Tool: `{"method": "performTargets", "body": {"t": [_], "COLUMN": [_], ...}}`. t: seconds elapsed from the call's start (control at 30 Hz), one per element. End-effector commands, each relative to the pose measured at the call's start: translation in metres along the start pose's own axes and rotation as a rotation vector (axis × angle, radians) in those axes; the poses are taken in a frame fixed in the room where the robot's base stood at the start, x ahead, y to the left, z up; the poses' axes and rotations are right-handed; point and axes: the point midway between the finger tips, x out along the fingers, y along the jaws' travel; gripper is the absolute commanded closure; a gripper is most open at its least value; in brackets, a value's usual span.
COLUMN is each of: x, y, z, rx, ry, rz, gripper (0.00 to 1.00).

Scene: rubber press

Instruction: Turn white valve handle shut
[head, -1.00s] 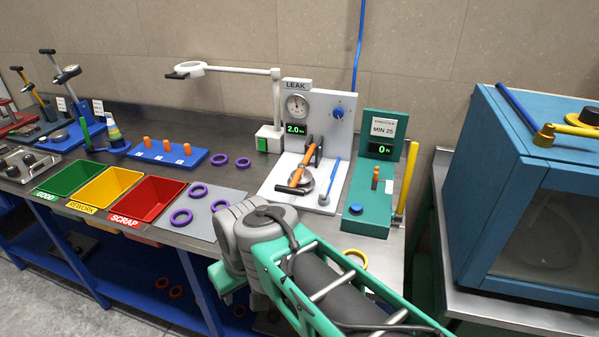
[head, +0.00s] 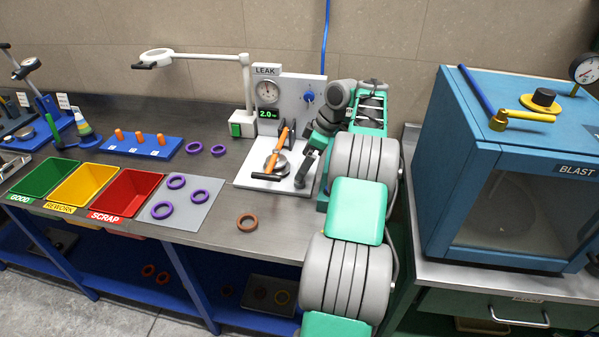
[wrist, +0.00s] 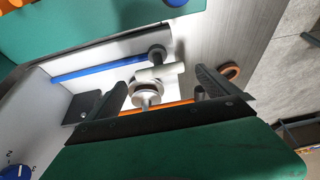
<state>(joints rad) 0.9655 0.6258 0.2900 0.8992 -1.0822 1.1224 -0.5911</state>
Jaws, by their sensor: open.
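The white valve handle (wrist: 170,71) is a short white bar in the wrist view, beside the dark end of a blue rod (wrist: 100,68). The leak station (head: 315,92) has a gauge, a display reading 2.0 and a blue knob. My gripper (head: 306,166) is over the right side of its base. In the wrist view my gripper (wrist: 162,88) is open, its dark fingers spread to either side of the handle's area, with nothing clamped. I cannot tell whether they touch the handle. The gripper and arm hide the handle in the head view.
An orange clamp lever (head: 279,148) with a black grip stands just left of my gripper. A blue blast cabinet (head: 520,170) stands right of my arm. The bench front is mostly clear.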

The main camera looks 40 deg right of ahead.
Motion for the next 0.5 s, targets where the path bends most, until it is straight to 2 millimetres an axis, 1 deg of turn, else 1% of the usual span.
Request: {"method": "performTargets", "body": {"t": [0.03,0.1,0.2,0.3,0.5], "x": [0.015,0.026,0.038,0.043,0.043], "y": [-0.001,-0.001,0.0,0.0,0.0], "z": [0.001,0.001,-0.001,0.0,-0.001], "rx": [-0.001,0.001,0.0,0.002,0.002], "ry": [0.0,-0.001,0.0,-0.001,-0.001], "rz": [-0.003,-0.002,0.0,0.0,0.001], "gripper": [0.02,0.02,0.02,0.02,0.02]}}
